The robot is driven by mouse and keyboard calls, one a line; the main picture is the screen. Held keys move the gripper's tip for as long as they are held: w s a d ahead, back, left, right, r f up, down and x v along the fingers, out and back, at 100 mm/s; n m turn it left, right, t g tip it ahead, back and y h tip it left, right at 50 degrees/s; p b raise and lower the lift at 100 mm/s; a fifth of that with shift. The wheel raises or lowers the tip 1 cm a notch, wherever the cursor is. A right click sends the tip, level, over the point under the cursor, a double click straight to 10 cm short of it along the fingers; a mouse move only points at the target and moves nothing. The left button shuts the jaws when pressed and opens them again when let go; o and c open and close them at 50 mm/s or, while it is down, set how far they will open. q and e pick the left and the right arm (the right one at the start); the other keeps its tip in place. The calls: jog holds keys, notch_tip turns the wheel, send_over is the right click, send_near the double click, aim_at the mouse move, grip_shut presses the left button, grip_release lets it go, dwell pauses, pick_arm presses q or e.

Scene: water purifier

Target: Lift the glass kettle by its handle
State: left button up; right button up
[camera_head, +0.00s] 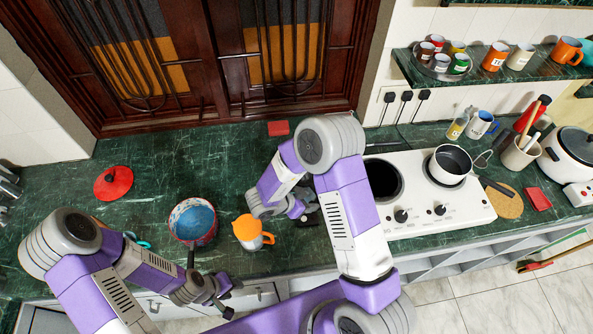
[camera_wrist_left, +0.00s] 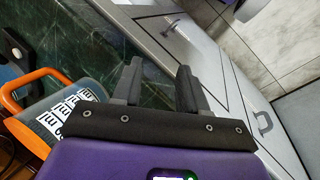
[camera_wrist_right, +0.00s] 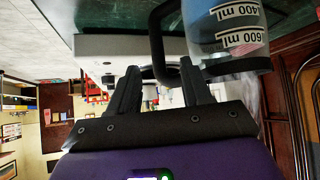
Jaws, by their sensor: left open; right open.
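A clear glass vessel (camera_wrist_right: 228,30) with millilitre marks and a black handle (camera_wrist_right: 163,45) fills the top of the right wrist view. It looks like the glass kettle; in the head view my right arm mostly hides it. My right gripper (camera_wrist_right: 160,88) is open, and the handle shows between its fingertips in the picture; I cannot tell whether they touch it. In the head view this gripper (camera_head: 306,213) is low over the counter. A second marked jug with orange lid and handle (camera_head: 252,232) stands to its left. My left gripper (camera_wrist_left: 160,75) is open and empty near the counter's front edge.
A blue-filled pot (camera_head: 193,222) and a red lid (camera_head: 113,183) are on the green counter (camera_head: 150,215) at left. A white stove (camera_head: 425,195) with a saucepan (camera_head: 449,166) stands at right. The orange-handled jug (camera_wrist_left: 60,110) is close beside my left gripper.

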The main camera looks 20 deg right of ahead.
jog(key=x, duration=0.7)
jog(key=shift+s+f, duration=0.2)
grip_shut()
dwell(1.3)
